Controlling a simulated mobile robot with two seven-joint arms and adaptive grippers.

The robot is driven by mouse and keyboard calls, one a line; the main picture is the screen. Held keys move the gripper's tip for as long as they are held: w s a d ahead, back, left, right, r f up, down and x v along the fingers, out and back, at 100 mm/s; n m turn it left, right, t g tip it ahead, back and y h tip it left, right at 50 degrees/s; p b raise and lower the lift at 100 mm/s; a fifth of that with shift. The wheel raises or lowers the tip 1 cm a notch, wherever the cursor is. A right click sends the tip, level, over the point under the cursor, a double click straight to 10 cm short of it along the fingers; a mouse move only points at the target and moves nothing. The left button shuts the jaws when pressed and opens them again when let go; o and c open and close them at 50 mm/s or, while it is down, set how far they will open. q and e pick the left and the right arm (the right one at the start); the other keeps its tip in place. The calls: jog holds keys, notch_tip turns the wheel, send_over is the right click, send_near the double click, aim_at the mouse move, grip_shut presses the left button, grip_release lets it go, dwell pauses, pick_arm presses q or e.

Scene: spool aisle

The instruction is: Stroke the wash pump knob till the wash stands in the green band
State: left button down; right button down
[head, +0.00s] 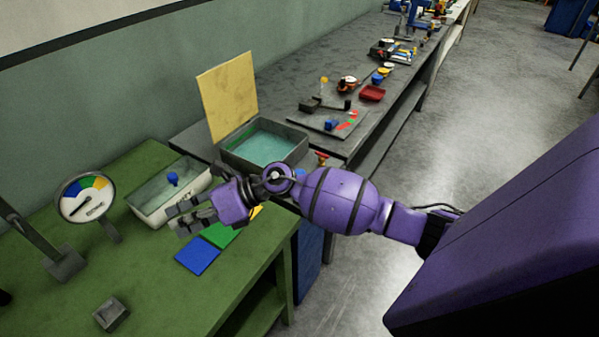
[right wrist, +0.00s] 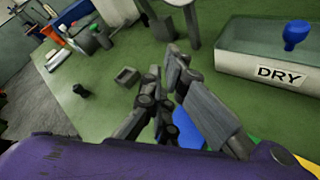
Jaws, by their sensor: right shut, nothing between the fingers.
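A round dial (head: 86,198) with blue, green and yellow bands stands on the green bench (head: 150,290). Its dark needle appears to point to the lower left, outside the green band. A red knob (head: 321,158) stands beside a grey tank of teal liquid. Which knob is the wash pump's I cannot tell. My right gripper (head: 186,215) is shut and empty above the bench, in front of the trough. My left gripper is not in view.
The grey tank (head: 268,163) has its yellow lid (head: 228,100) raised. Blue (head: 198,256) and green (head: 222,236) squares lie below my right gripper. A small grey block (head: 111,314) and a grey stand (head: 63,262) are on the bench. The bench's front middle is clear.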

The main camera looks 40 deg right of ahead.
jog(key=w+d+n+g+h, duration=0.2)
jog(key=d+h, duration=0.2)
jog(key=d, duration=0.4)
jog(key=w+d+f+n+g+h, duration=0.1)
jog(key=d+n+h, duration=0.15)
jog(key=d, duration=0.45)
jog(key=w+d+n+g+h, duration=0.15)
jog(key=d+h, duration=0.25)
jog(key=d, duration=0.4)
jog(key=d+r+g+h, duration=0.1)
jog(key=d+r+h, duration=0.2)
jog(key=d, duration=0.6)
notch_tip(320, 180, up, 2)
jog(key=shift+s+d+r+h, duration=0.1)
jog(key=shift+s+d+h, duration=0.05)
jog(key=shift+d+h, duration=0.25)
jog(key=shift+f+g, duration=0.25)
jog(key=f+b, duration=0.1)
jog(key=f, duration=0.5)
jog(key=shift+s+d+f+b, duration=0.15)
jog(key=shift+s+d+b, duration=0.05)
jog(key=shift+b, duration=0.15)
jog(key=shift+f, duration=0.15)
